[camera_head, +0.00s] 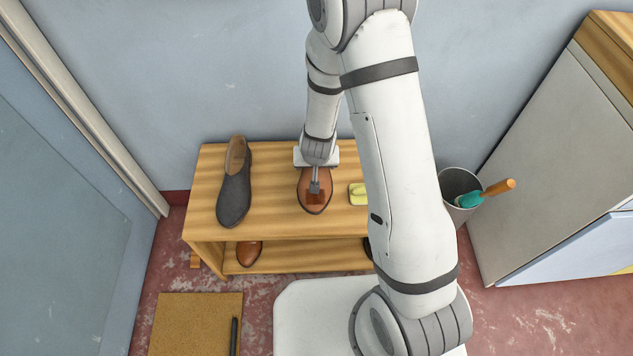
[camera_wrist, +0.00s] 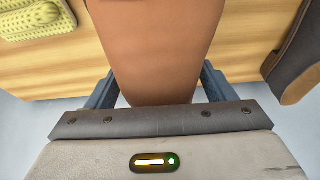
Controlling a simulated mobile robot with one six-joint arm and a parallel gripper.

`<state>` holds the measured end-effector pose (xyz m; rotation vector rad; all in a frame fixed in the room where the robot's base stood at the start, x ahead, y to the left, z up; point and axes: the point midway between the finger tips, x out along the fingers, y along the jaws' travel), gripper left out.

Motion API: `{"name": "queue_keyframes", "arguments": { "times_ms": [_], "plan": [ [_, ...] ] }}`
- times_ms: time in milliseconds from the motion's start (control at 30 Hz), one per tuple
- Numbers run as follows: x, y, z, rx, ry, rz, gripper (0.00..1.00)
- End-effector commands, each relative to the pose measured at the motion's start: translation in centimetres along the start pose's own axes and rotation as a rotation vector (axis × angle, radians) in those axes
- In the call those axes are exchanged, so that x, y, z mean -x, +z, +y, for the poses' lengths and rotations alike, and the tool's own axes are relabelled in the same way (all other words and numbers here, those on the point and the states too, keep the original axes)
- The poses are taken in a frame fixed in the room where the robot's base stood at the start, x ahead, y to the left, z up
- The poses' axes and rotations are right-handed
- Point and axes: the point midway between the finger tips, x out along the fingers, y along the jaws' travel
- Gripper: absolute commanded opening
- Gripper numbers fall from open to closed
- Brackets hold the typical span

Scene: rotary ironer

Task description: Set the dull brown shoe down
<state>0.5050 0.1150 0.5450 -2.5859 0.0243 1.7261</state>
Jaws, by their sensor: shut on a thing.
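The brown shoe (camera_head: 314,204) is at the middle of the wooden shoe bench's (camera_head: 275,162) top, toe toward the front, with a darker reddish patch on its toe. My gripper (camera_head: 314,187) is over it, pointing down. In the wrist view, the brown shoe (camera_wrist: 155,45) fills the space between the two fingers of my gripper (camera_wrist: 158,88), which are shut on it. The head view does not clearly show whether the shoe touches the bench top. The shoe's heel end is hidden behind my wrist.
A dark grey shoe (camera_head: 235,190) stands left on the bench top; a yellow brush-like item (camera_head: 357,194) lies right. Another brown shoe (camera_head: 249,253) is on the lower shelf. A bin (camera_head: 460,190) stands right, a cork mat (camera_head: 190,320) front left. Bare wood separates the two upper shoes.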

Motion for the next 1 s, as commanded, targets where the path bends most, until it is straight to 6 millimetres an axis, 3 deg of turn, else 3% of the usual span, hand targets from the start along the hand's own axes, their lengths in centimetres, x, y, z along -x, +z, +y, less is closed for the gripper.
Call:
{"name": "queue_keyframes", "arguments": {
  "times_ms": [400,867,900,1000],
  "plan": [
    [-5.1,2.1,0.2,0.0,0.0,0.0,0.36],
    [-5.7,2.3,0.2,-0.002,0.0,0.002,0.36],
    [-5.6,2.2,0.2,-0.002,0.0,0.001,0.8],
    [-5.6,2.2,0.2,-0.002,0.0,0.001,0.88]
  ]
}}
